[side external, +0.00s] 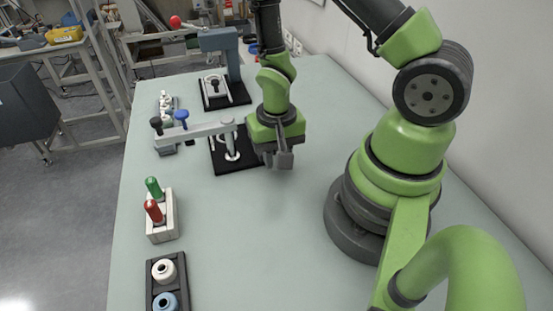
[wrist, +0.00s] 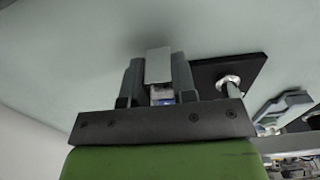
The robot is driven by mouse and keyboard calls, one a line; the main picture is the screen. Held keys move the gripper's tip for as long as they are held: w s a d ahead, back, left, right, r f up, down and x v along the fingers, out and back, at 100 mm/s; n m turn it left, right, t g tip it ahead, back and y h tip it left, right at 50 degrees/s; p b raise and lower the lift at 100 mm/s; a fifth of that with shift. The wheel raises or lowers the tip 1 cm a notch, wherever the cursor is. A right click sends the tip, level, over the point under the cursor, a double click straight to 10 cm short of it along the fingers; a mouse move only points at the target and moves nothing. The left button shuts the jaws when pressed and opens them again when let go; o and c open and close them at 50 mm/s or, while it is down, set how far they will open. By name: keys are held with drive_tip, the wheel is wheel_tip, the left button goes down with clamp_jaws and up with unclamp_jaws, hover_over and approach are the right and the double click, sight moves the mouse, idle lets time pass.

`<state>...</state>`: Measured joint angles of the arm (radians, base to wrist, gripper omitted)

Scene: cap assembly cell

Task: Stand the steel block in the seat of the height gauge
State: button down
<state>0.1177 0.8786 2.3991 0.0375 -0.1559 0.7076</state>
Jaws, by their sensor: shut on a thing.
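My gripper (side external: 281,146) hangs over the table, just right of a black base plate (side external: 243,163). It is shut on the steel block (wrist: 158,65), a plain grey block between the two fingers in the wrist view. The block's lower end (side external: 284,162) shows below the fingers in the side view, clear of the table. The black plate carries a bright steel post with a round foot (side external: 232,155) and a grey horizontal arm (side external: 198,131) above; this looks like the height gauge. The post also shows in the wrist view (wrist: 230,84), right of the block. I cannot make out the seat clearly.
A press-like stand with a red ball lever (side external: 175,21) is behind, with its own black plate (side external: 240,96). A white holder (side external: 162,228) with green and red pegs and a black tray (side external: 152,260) with round parts stand front left. The middle of the table is clear.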

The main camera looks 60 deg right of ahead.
wheel_tip(320, 180, up, 8)
drive_tip(key=shift+r, duration=0.25)
wheel_tip(320, 180, up, 5)
drive_tip(key=w+d+n, duration=0.4)
drive_tip(key=w, duration=1.1)
drive_tip(key=shift+w+a+f, duration=0.1)
drive_tip(key=shift+f, duration=6.1)
drive_tip(key=shift+f, duration=0.3)
drive_tip(key=shift+f, duration=0.25)
drive_tip(key=shift+f, duration=0.1)
